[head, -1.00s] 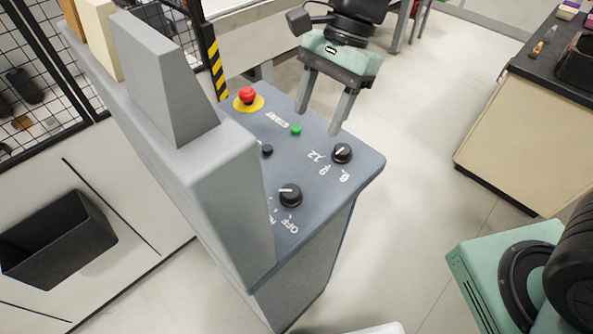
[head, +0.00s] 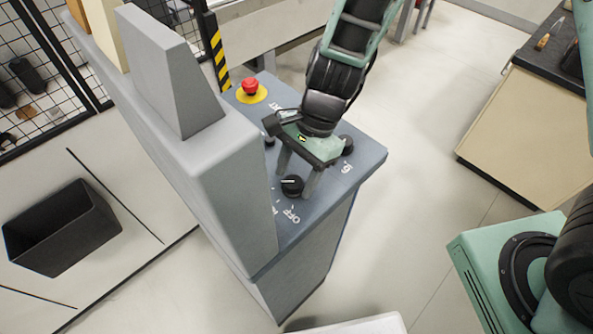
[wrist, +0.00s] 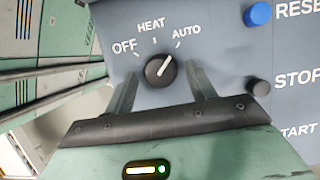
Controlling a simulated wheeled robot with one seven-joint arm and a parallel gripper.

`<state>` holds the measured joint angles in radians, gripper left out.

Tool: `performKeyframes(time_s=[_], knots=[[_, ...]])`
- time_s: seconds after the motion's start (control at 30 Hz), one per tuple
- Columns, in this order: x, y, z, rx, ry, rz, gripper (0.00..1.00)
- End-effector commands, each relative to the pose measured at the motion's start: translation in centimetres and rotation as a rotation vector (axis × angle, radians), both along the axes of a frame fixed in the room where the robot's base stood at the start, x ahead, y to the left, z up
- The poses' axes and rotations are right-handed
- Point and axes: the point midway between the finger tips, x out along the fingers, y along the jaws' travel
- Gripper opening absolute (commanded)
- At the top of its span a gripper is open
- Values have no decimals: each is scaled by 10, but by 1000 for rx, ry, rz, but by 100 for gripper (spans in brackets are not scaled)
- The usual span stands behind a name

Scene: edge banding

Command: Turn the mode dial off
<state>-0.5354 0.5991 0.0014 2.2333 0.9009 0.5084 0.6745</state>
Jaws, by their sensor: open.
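The mode dial (wrist: 161,71) is a round black knob with a white pointer line, with OFF, HEAT and AUTO printed around it. Its pointer aims up and right at AUTO in the wrist view. The dial also shows in the head view (head: 291,186), near the OFF lettering on the grey panel. My gripper (head: 296,178) is over the panel with its fingers pointing down at the dial. In the wrist view my gripper (wrist: 163,88) is open, with one finger on each side of the dial and a gap beside each. Whether the fingertips touch the panel is unclear.
A blue RESET button (wrist: 258,14) and a black STOP button (wrist: 259,88) sit to the right of the dial. A red emergency button (head: 250,87) is at the panel's far end. Another black dial (head: 346,144) is partly behind my gripper. A raised grey housing (head: 215,170) stands left of the panel.

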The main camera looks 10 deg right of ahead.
Motion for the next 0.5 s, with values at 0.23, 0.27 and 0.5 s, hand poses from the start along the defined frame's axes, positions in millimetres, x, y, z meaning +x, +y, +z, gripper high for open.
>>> performKeyframes(time_s=[0.23, 0.27, 0.5], knots=[[0, 0, 0, 0, 0, 0, 50], [0, 0, 0, 0, 0, 0, 42], [0, 0, 0, 0, 0, 1, 11]])
